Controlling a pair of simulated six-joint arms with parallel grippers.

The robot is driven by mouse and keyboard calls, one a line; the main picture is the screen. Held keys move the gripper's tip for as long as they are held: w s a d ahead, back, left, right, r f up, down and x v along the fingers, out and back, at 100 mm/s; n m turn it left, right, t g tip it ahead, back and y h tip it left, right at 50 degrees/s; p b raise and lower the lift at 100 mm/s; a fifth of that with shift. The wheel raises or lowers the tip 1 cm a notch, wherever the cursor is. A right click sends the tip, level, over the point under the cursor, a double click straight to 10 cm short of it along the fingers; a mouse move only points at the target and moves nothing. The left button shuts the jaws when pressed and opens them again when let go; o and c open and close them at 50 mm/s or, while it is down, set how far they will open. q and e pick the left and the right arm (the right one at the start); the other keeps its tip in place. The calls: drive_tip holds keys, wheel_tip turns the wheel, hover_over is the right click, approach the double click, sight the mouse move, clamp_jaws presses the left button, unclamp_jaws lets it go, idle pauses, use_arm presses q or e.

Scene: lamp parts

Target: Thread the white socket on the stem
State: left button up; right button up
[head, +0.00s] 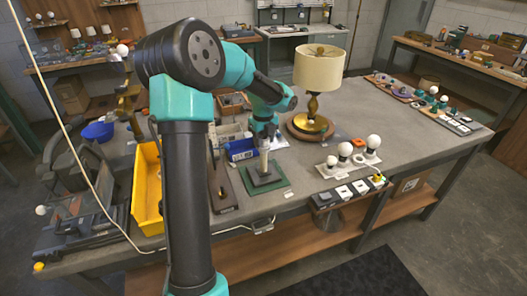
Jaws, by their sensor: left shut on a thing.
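My left gripper (264,138) points straight down over the green mat (283,187) in the middle of the bench. It is shut on a small pale piece, apparently the white socket, mostly hidden by the fingers. Directly below it the pale stem (264,166) stands upright on a dark square base (262,181) on the mat. The held piece and the stem top line up closely in this view. I cannot tell whether the piece is around the stem or just above it. My right gripper is not in view.
A lamp with a cream shade (319,68) stands behind to the right. A yellow bin (147,190) and a blue bin (240,150) lie left of the mat. White bulbs (345,149) stand on holders at the right front edge. Bench between mat and bulbs is mostly clear.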

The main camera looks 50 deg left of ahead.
use_arm(q)
drive_tip(key=shift+s+d+f+m, duration=0.1)
drive_tip(key=shift+f+m, duration=0.1)
drive_tip(key=shift+m, duration=0.45)
drive_tip(key=shift+f+m, duration=0.15)
drive_tip(key=shift+m, duration=0.5)
drive_tip(key=shift+m, duration=0.5)
drive_tip(key=o, duration=0.9)
drive_tip(key=shift+c, duration=0.2)
drive_tip(key=o, duration=0.3)
drive_tip(key=shift+r, duration=0.15)
drive_tip(key=shift+o, duration=0.2)
wheel_tip(320, 180, up, 18)
